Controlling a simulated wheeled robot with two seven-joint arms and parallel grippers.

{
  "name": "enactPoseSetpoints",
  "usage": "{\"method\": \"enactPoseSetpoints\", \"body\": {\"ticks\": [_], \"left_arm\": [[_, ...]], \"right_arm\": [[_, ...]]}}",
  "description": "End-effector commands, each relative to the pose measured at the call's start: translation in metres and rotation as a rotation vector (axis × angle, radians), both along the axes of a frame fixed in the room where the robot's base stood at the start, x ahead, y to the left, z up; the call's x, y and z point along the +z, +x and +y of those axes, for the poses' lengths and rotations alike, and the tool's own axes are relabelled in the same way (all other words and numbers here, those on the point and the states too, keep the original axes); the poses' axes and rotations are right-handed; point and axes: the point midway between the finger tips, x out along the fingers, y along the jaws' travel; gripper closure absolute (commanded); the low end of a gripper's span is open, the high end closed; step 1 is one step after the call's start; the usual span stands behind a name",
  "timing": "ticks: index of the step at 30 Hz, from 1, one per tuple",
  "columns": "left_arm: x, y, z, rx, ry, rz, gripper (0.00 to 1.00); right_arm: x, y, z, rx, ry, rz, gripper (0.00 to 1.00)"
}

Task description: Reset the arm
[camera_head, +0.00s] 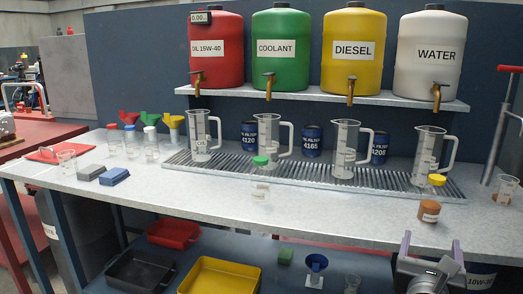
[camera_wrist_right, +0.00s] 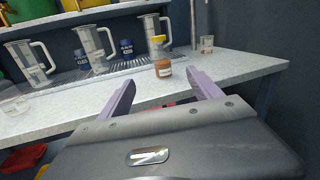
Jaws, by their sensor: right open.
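My right gripper (camera_head: 430,247) is at the front right edge of the workbench in the head view, with its two purple fingers spread apart. In the right wrist view its fingers (camera_wrist_right: 160,93) are open with nothing between them. A small jar with brown contents (camera_wrist_right: 163,69) stands on the bench beyond the fingertips, not touched. The same jar shows in the head view (camera_head: 429,211), behind and apart from the gripper. My left gripper does not show in either view.
The grey workbench (camera_head: 330,215) carries several clear pitchers along a metal drip grate (camera_head: 300,178). Red, green, yellow and white tanks stand on a shelf (camera_head: 320,96) behind. A yellow tray (camera_head: 220,276) and a black tray (camera_head: 140,270) lie below. The bench front is mostly clear.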

Motion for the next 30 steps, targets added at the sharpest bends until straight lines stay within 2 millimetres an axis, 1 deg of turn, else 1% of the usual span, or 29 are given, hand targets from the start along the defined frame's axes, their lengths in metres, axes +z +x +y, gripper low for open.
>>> {"method": "enactPoseSetpoints", "body": {"ticks": [8,13,14,17,20,21,23,24,26,27,29,30], "left_arm": [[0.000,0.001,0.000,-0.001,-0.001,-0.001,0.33],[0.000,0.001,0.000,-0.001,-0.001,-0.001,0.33],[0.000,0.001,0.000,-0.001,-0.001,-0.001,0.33],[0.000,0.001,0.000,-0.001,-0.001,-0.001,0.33],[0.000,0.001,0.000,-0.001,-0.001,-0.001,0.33],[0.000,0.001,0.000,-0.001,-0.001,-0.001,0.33],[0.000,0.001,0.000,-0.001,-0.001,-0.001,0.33],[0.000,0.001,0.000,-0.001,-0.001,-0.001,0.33],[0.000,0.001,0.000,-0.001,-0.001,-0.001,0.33],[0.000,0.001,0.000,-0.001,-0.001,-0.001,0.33],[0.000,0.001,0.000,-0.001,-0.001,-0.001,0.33],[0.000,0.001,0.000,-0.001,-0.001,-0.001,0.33]], "right_arm": [[-0.004,0.006,0.009,0.044,-0.198,0.145,0.26],[-0.005,0.014,0.020,0.104,-0.425,0.281,0.26],[-0.008,0.016,0.024,0.121,-0.475,0.314,0.26],[-0.024,0.028,0.037,0.194,-0.669,0.440,0.26],[-0.060,0.044,0.059,0.323,-0.935,0.612,0.26],[-0.085,0.051,0.072,0.402,-1.069,0.694,0.26],[-0.129,0.059,0.095,0.546,-1.291,0.807,0.26],[-0.160,0.061,0.110,0.649,-1.436,0.864,0.26],[-0.205,0.059,0.132,0.804,-1.629,0.921,0.26],[-0.235,0.054,0.146,0.910,-1.749,0.940,0.26],[-0.279,0.043,0.167,1.070,-1.911,0.943,0.26],[-0.308,0.032,0.181,1.179,-2.008,0.929,0.26]]}}
